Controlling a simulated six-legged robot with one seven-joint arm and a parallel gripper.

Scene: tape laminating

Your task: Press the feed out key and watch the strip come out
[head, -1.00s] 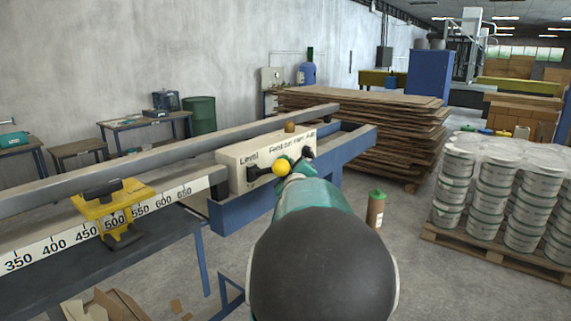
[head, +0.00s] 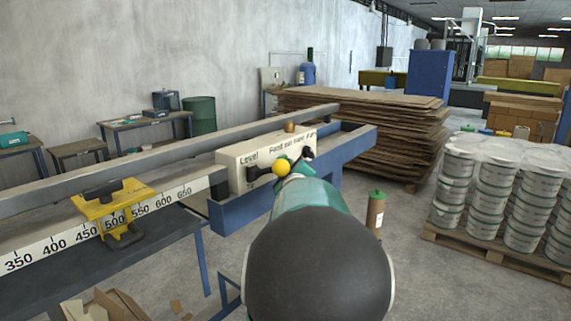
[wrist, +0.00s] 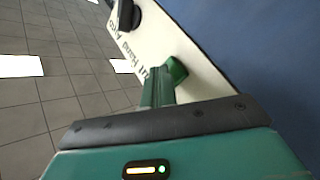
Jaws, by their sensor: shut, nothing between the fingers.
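A white control box (head: 236,168) sits on the machine's blue beam in the head view, lettered "Level" and with further small wording to the right. A yellow ball knob (head: 281,168) on a dark lever and a black knob (head: 307,153) stand on its front. My gripper (head: 294,166) is at the box's front, between these knobs, partly covered by my arm. In the wrist view, my gripper's green fingers (wrist: 168,78) are shut and empty at the white lettered panel (wrist: 190,48). I cannot tell whether they touch it. The feed out key and any strip cannot be made out.
A yellow clamp (head: 115,210) sits on the numbered scale (head: 55,243) left of the box. A brown bottle with a green cap (head: 375,212) stands on the floor at the right. Stacked boards (head: 365,130) and a pallet of buckets (head: 490,190) are beyond.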

